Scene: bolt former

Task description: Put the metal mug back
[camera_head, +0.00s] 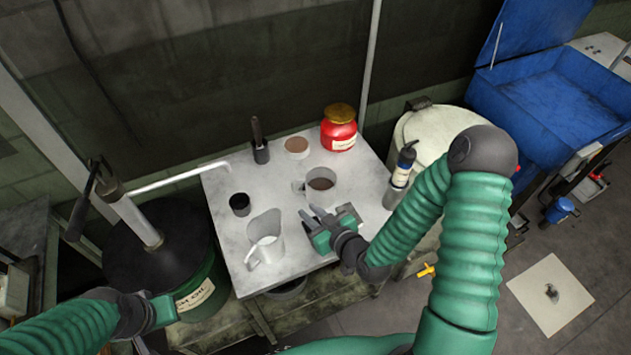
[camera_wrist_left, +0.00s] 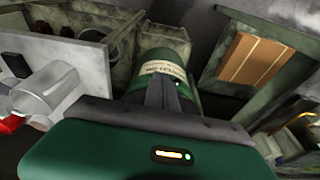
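A metal mug (camera_head: 320,183) with a side handle and dark brown contents stands upright on the light grey tabletop. A metal pitcher (camera_head: 266,243) with a handle stands at the table's front left; a metal vessel that looks like it shows in the left wrist view (camera_wrist_left: 45,92). My left gripper (camera_head: 165,308) is low at the left, away from the table. Its fingers look closed together and empty in the left wrist view (camera_wrist_left: 160,92).
The grey table (camera_head: 225,190) also holds a small black cup (camera_head: 240,204), a dark-handled brush (camera_head: 260,142), a round brown-topped container (camera_head: 297,145), a red jar (camera_head: 339,130) and a bottle (camera_head: 402,168). A green oil drum (camera_head: 205,287) with a pump stands left. A blue bin (camera_head: 540,95) stands right.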

